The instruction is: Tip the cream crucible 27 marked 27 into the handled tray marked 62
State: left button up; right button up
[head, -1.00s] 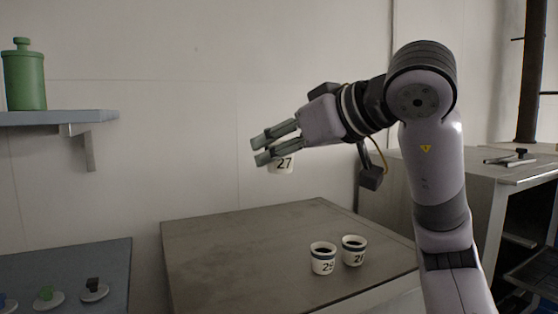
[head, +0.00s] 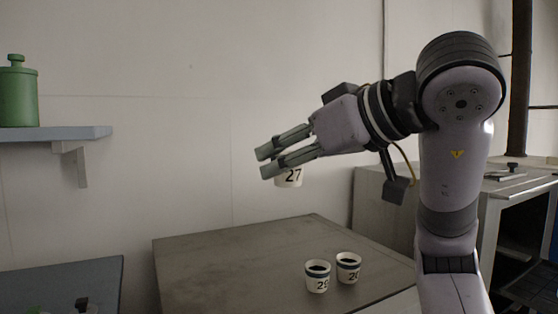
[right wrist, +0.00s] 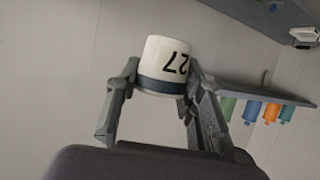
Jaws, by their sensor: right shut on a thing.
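The cream crucible 27 (head: 289,177) is held by my right gripper (head: 267,162) in the air above the grey table. The handled tray marked 62 is not in view. My left gripper is not in view.
Two similar crucibles, one marked 29 (head: 317,281) and another (head: 348,272), stand on the grey table (head: 215,260). The table's left part is bare. A wall shelf (head: 60,133) with a green jar (head: 18,95) is at left. A blue-grey surface (head: 70,280) is below it.

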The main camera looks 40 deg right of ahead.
jog(key=s, duration=0.1)
jog(key=s+a+r, duration=0.1)
jog(key=s, duration=0.3)
jog(key=shift+a+r, duration=0.25)
jog(key=shift+r, duration=0.05)
